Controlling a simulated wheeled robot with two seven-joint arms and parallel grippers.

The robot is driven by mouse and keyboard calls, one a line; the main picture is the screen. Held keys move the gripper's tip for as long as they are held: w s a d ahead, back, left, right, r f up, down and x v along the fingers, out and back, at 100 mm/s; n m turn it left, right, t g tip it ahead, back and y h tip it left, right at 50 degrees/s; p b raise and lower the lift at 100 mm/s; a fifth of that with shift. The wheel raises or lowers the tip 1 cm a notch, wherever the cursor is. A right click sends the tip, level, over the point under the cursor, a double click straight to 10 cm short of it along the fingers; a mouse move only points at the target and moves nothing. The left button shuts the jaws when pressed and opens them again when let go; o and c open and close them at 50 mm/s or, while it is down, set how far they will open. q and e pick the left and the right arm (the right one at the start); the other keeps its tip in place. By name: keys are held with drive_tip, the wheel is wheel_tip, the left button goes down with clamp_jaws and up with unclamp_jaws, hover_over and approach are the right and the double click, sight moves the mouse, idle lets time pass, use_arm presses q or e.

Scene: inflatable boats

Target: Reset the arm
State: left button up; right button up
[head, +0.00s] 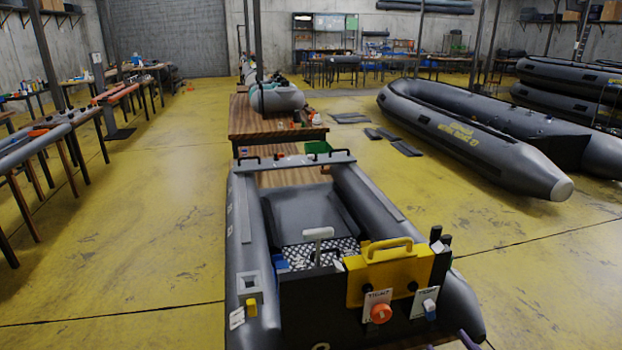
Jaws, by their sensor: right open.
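Only a small part of my right gripper (469,340) shows, at the bottom edge right of centre, beside the stern of a grey inflatable boat (241,225). Its dark purplish tip is cut off by the frame, and I see nothing held in it. My left gripper is not in view. The boat's black transom (310,305) carries a yellow box with a handle (391,268), an orange-red knob (381,313) and a switch with a blue tip (430,308).
A wooden table (262,124) with another small boat stands behind this boat. A large dark boat (470,135) lies on the floor at the right. Long racks (52,135) line the left. The yellow floor (160,220) between is clear.

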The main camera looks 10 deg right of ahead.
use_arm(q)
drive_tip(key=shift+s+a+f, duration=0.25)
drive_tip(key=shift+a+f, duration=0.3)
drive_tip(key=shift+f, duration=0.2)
use_arm(e)
drive_tip(key=s+a+f+m+g+y, duration=0.1)
drive_tip(key=s+a+f+g, duration=0.8)
drive_tip(key=s+a+f, duration=0.6)
drive_tip(key=s+a, duration=0.3)
drive_tip(key=s, duration=0.1)
drive_tip(key=shift+a+m, duration=0.4)
